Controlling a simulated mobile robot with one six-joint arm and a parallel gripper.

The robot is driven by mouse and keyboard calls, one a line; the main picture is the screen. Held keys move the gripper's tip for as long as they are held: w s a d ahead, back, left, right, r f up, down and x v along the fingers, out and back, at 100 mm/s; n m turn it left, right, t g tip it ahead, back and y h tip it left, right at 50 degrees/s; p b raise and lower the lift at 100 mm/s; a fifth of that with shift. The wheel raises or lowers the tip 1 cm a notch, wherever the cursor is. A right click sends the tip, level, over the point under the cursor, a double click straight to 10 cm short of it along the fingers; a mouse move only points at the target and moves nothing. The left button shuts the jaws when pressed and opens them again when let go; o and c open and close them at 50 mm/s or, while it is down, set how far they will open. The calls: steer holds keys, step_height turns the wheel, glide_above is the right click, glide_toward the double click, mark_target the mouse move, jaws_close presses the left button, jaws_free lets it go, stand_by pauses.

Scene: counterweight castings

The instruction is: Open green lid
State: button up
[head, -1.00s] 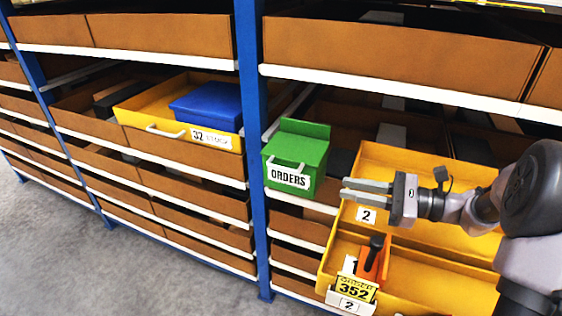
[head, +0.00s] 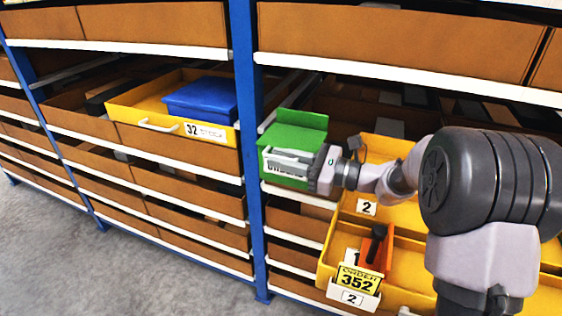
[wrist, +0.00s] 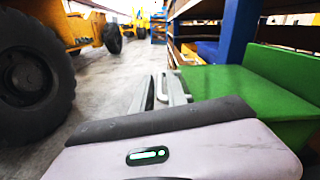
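The green box (head: 273,165) stands on the shelf just right of the blue post, with its green lid (head: 296,139) lying shut on top and a raised green panel behind it. My gripper (head: 283,158) is at the front of the box, across its white ORDERS label, and hides most of the label and the handle. The two fingers look a little apart. In the wrist view the fingers (wrist: 162,90) point ahead beside the green box (wrist: 232,98). I cannot tell whether the handle lies between them.
A yellow tray (head: 145,112) with a blue box (head: 203,99) is left of the blue post (head: 246,150). Yellow bins (head: 400,255) with an orange item (head: 373,252) lie below my arm. Large vehicle wheels (wrist: 32,65) show left in the wrist view.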

steer(key=shift+a, duration=0.1)
jaws_close()
stand_by(1.4)
